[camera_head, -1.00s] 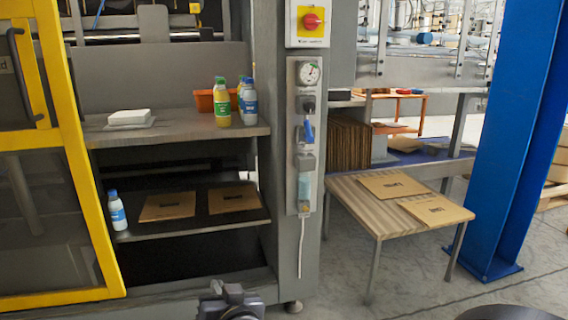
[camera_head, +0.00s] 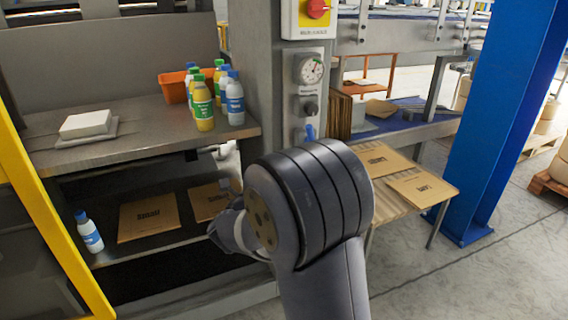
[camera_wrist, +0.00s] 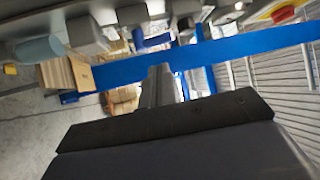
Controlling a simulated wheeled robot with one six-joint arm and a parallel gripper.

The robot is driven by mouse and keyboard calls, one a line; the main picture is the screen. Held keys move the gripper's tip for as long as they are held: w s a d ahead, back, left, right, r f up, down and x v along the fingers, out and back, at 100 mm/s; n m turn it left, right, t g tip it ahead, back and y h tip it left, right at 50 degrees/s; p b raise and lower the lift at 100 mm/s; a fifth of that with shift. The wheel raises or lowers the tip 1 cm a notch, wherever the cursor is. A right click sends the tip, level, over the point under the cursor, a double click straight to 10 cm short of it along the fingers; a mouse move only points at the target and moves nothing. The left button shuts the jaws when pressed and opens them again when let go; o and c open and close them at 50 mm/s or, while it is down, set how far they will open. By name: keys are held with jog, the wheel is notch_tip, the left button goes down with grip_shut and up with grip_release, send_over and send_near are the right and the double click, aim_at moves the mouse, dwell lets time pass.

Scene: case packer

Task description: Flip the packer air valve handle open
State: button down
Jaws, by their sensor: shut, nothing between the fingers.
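The blue air valve handle (camera_head: 310,131) is on the grey air panel (camera_head: 325,62) on the machine's post. In the head view only its upper part shows above my dark wrist, which covers the lower panel. In the wrist view the blue handle (camera_wrist: 152,41) is near the top middle, beyond my fingertips and apart from them. My gripper (camera_wrist: 161,72) is shut and empty, pointing up the wrist view towards the panel side. In the head view my fingers are hidden behind my arm.
Above the handle are a black regulator knob (camera_head: 310,107), a round gauge (camera_head: 310,69) and a yellow box with a red switch (camera_head: 318,9). Bottles (camera_head: 203,104) stand on the shelf to the left. A slatted table (camera_head: 385,209) and blue column (camera_head: 492,120) are to the right.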

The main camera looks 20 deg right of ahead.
aim_at(309, 135)
jog(key=x, duration=1)
jog(key=shift+w+d, duration=0.2)
jog(key=shift+w, duration=0.05)
